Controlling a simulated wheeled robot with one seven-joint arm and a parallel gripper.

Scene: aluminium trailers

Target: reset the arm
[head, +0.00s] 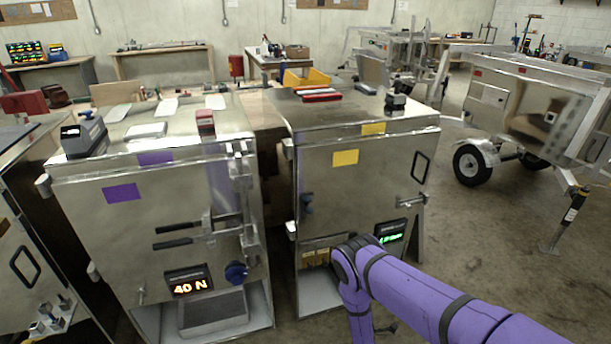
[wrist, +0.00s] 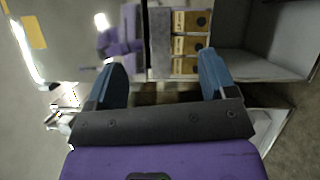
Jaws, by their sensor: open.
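My gripper (wrist: 164,78) shows in the wrist view with its two blue fingers wide apart and nothing between them. Its fingers point at the front of a metal cabinet, where several tan labelled blocks (wrist: 189,45) are stacked just beyond and between the fingertips. In the head view my purple arm reaches from the lower right to the front of the right metal cabinet (head: 330,200). The gripper itself cannot be made out there. The tan blocks (head: 316,257) show just left of my arm's elbow.
The left metal cabinet (head: 100,235) has a lit "40 N" display (head: 188,286), a blue knob (head: 236,272) and latch handles. A green display (head: 390,233) is close to my arm. A yellow bin (head: 306,77) stands behind. A wheeled trailer (head: 540,110) is at right; floor between is open.

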